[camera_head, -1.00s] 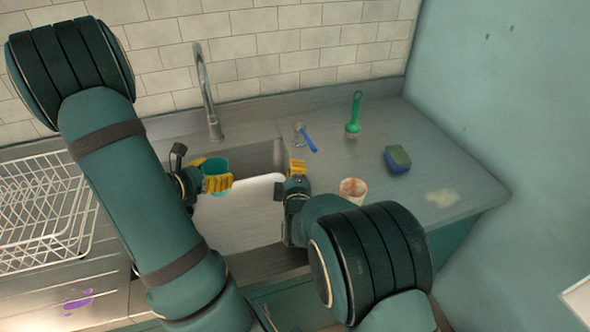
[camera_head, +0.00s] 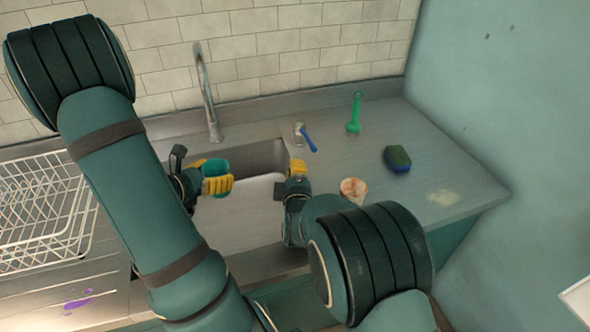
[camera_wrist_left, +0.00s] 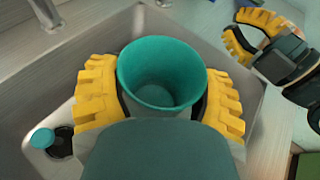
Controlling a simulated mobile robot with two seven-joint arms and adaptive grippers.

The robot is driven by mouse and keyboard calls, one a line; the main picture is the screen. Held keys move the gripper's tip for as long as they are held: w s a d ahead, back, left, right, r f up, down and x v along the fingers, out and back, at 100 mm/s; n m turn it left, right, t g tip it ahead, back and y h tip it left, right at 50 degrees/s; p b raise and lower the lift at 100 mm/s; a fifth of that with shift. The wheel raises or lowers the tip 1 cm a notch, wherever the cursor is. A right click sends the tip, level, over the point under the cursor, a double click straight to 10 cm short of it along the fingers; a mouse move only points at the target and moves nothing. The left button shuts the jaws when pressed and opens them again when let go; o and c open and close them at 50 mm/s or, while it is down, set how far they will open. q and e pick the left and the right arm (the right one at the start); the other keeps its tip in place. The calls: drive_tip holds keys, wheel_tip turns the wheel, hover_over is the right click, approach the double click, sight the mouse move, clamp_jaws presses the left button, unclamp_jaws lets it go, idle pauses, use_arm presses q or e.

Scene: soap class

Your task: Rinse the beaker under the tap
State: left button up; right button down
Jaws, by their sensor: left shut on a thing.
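A teal beaker (camera_head: 215,168) is held over the sink (camera_head: 232,232). My left gripper (camera_wrist_left: 162,98) is shut on it, with a yellow finger on each side; its open mouth and inside show in the left wrist view (camera_wrist_left: 163,72). The tap (camera_head: 207,95) stands behind the sink, its curved spout above and behind the beaker. No water stream shows. My right gripper (camera_head: 297,168) is at the sink's right edge; in the left wrist view (camera_wrist_left: 250,38) its fingers are apart with nothing between them.
A stained cup (camera_head: 353,190), a blue-green sponge (camera_head: 397,158), a green brush (camera_head: 354,115) and a blue-handled tool (camera_head: 308,138) are on the right counter. A white wire rack (camera_head: 45,210) stands at left. A small teal round thing (camera_wrist_left: 42,138) lies by the drain.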

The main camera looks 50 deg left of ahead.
idle(0.4)
use_arm(q)
drive_tip(key=s+d+r+p, duration=0.2)
drive_tip(key=d+r+p, duration=0.1)
drive_tip(key=d+r, duration=0.1)
drive_tip(key=shift+d, duration=0.3)
idle(0.3)
idle(1.3)
